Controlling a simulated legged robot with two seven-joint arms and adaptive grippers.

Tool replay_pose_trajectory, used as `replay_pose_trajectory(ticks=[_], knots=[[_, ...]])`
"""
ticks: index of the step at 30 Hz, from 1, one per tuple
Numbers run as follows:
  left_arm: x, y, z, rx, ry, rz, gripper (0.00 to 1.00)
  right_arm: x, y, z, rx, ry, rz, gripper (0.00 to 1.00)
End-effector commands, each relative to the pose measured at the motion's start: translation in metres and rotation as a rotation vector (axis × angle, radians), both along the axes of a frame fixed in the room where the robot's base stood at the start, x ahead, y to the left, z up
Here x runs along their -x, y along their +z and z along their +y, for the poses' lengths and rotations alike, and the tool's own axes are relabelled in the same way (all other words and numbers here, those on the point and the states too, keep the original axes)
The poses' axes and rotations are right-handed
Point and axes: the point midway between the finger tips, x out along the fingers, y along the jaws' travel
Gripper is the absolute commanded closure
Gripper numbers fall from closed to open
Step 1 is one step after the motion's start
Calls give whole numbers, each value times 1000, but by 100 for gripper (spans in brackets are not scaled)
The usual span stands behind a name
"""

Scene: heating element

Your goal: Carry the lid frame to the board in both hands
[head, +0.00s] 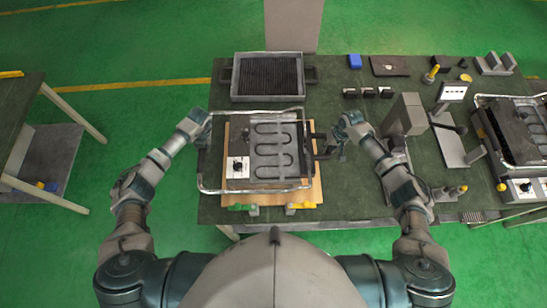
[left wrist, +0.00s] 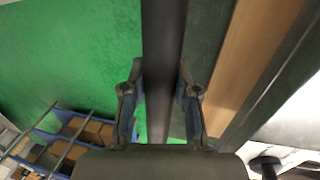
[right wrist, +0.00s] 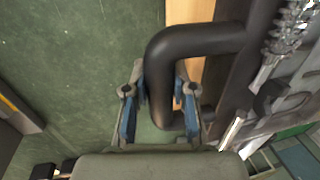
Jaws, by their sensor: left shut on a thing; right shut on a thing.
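The lid frame (head: 250,190), a thin silvery rectangular outline with dark handles, lies over the wooden board (head: 315,187) in the head view. I cannot tell whether it touches the board. Inside its outline show the looped grey heating element (head: 272,150) and a white plate with a black knob (head: 237,167). My left gripper (head: 203,130) is at the frame's left side, its fingers (left wrist: 160,95) closed around a dark straight bar (left wrist: 163,50). My right gripper (head: 338,135) is at the right side, its fingers (right wrist: 160,95) closed around a black bent handle (right wrist: 190,42).
A dark grill tray (head: 267,95) stands behind the board. A grey block stand (head: 404,115) is right of my right gripper. A similar assembled unit (head: 520,130) sits at the far right. Yellow and green pieces (head: 300,206) lie at the table's front edge.

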Motion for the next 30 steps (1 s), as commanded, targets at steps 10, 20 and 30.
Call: replay_pose_trajectory(ticks=[10,20,30], knots=[[-2,3,-4,-7,1,-4,100,-2,1,-5,-8,-1,-5,100],[-2,-1,-6,-9,1,-4,100,-2,-5,-7,-10,-2,-4,100],[-2,-18,-3,-6,1,-3,100,-2,-20,-4,-6,-1,-4,100]])
